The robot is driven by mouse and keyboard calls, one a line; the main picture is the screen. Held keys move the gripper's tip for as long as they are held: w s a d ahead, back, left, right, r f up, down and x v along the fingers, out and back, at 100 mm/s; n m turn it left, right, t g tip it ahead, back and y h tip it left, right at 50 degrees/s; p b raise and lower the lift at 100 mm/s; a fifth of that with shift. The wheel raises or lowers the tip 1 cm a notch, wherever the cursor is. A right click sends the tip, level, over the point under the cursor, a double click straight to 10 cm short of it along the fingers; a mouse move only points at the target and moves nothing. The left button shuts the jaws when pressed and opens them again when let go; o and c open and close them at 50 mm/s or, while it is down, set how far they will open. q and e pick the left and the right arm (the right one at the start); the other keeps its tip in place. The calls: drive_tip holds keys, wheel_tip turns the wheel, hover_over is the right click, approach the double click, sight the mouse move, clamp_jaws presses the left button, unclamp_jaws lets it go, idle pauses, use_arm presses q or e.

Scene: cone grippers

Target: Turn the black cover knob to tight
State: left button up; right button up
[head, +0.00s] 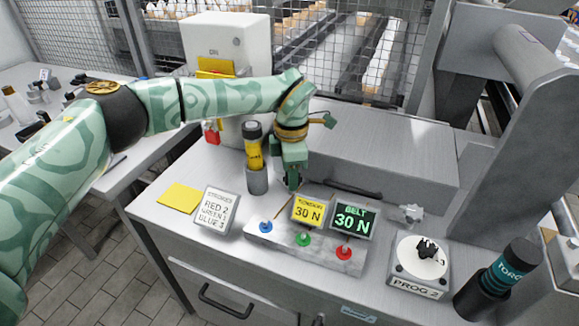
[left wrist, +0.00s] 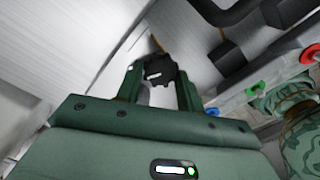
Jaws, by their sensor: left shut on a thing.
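The black cover knob (left wrist: 158,70) is a dark, lobed knob with a short white mark, seen in the left wrist view. My left gripper (left wrist: 159,84) has its two green fingers on either side of it and is shut on it. In the head view my left gripper (head: 292,184) points down in front of the grey metal cover (head: 395,152), and the knob there is hidden behind it. The tight mark cannot be made out. My right gripper is not in view.
Close by stand a yellow-and-black tool in a grey holder (head: 257,182), two force signs (head: 308,211), and a block with blue, green and red buttons (head: 303,240). A PROG 2 dial (head: 418,262) and a dark torque tool (head: 500,277) are at right. A black handle (head: 353,188) lies beside the gripper.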

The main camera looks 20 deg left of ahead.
use_arm(q)
drive_tip(key=m, duration=0.1)
drive_tip(key=m+p, duration=0.1)
drive_tip(key=shift+w+r+m, duration=0.1)
drive_tip(key=shift+r+m, duration=0.15)
drive_tip(key=shift+m, duration=0.15)
drive_tip(key=m+p, duration=0.1)
drive_tip(key=m, duration=0.1)
drive_tip(key=shift+m, duration=0.4)
drive_tip(key=m, duration=0.3)
drive_tip(key=shift+w+f+p, duration=0.1)
drive_tip(key=shift+f+p, duration=0.05)
drive_tip(key=shift+p, duration=0.15)
drive_tip(key=shift+m, duration=2)
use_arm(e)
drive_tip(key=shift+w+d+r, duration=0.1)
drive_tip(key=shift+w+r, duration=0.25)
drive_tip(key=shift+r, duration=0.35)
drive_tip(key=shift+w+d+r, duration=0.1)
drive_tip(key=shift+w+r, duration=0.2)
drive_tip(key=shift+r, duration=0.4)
use_arm(q)
drive_tip(key=o, duration=1)
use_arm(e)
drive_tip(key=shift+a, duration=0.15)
